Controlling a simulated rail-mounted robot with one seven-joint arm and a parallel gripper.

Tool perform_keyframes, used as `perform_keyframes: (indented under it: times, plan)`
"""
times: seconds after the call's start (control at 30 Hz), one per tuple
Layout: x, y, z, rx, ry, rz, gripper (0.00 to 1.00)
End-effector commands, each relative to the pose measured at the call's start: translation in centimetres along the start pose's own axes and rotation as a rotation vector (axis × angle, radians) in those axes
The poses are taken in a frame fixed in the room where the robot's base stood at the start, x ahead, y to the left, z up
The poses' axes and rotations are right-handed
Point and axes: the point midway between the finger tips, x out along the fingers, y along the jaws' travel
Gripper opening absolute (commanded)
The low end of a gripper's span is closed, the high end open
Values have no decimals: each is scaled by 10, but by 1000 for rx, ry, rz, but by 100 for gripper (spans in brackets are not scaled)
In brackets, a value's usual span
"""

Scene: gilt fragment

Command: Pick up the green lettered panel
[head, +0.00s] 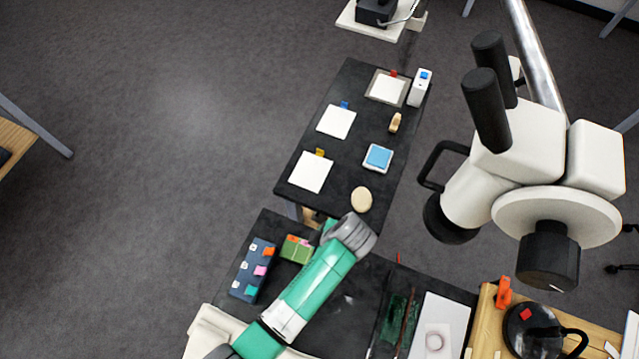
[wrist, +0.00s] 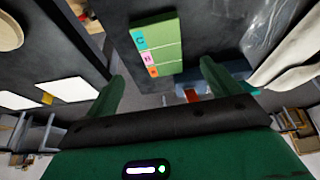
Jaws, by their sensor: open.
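The green lettered panel (head: 296,249) lies flat on the dark lower table, left of my arm's wrist in the head view. In the wrist view the panel (wrist: 160,48) shows cyan, pink and orange lettered tabs along its left edge. My gripper (wrist: 160,72) is open and empty, with one green finger on each side of the picture and the panel beyond the gap between them. The gripper is apart from the panel. In the head view the wrist largely hides the fingers.
A dark blue panel with coloured tabs (head: 252,270) lies left of the green one. The upper dark table holds white sheets (head: 336,121), a blue-topped square box (head: 378,157) and a round beige disc (head: 361,199). A clear film-like item (wrist: 268,22) lies right of the panel.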

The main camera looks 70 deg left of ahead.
Motion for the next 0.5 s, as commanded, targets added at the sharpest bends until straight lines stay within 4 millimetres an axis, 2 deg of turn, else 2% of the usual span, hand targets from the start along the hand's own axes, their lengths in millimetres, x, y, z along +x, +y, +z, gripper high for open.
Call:
perform_keyframes:
  times: [0.2,0.33,0.5]
  plan:
    - [23,0,0,2,-1,0,89]
    - [28,0,-1,3,-1,1,89]
    - [58,-3,-5,2,-1,-1,89]
